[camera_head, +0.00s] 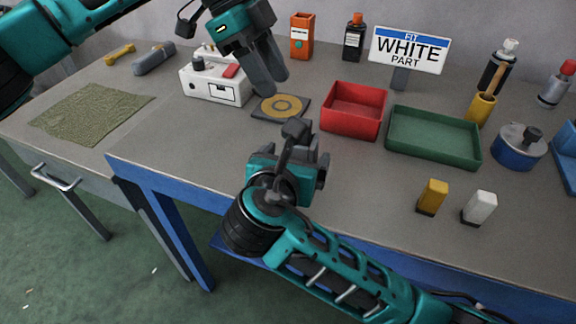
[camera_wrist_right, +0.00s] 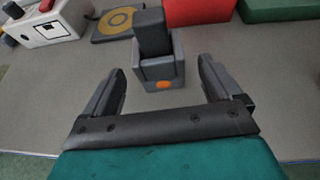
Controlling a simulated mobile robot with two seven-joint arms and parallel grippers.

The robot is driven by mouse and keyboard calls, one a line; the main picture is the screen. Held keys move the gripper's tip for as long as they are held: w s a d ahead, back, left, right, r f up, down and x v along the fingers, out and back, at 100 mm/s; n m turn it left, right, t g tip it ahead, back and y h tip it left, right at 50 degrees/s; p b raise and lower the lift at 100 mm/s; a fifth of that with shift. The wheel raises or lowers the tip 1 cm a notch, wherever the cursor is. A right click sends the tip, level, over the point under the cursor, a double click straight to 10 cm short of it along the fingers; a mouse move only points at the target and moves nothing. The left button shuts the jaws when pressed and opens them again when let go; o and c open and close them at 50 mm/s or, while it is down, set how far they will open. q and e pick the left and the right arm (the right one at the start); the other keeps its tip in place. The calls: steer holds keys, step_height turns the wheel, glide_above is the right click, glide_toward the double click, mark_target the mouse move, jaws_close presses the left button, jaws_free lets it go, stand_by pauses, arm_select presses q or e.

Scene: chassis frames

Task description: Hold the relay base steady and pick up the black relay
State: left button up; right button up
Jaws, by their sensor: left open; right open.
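In the right wrist view, the black relay (camera_wrist_right: 153,32) stands upright in the grey relay base (camera_wrist_right: 158,68), which has an orange mark on its front. My right gripper (camera_wrist_right: 163,88) is open, its fingers apart on either side of and short of the base, with nothing between them. In the head view my right gripper (camera_head: 300,158) is low over the table's near edge and largely hides the base and relay. My left gripper (camera_head: 272,80) is open and empty, pointing down above the square pad with a yellow ring (camera_head: 297,104).
A white box (camera_head: 213,90) stands left of the pad. A red tray (camera_head: 340,122) and a green tray (camera_head: 425,152) lie to the right. A yellow block (camera_head: 433,193) and a white block (camera_head: 480,205) stand nearer. A green cloth (camera_head: 88,112) lies at left.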

mark_target(303, 146)
steer(key=x, duration=0.6)
steer(key=shift+w+d+f, duration=0.1)
steer(key=shift+w, duration=0.25)
steer(key=shift+c, duration=0.3)
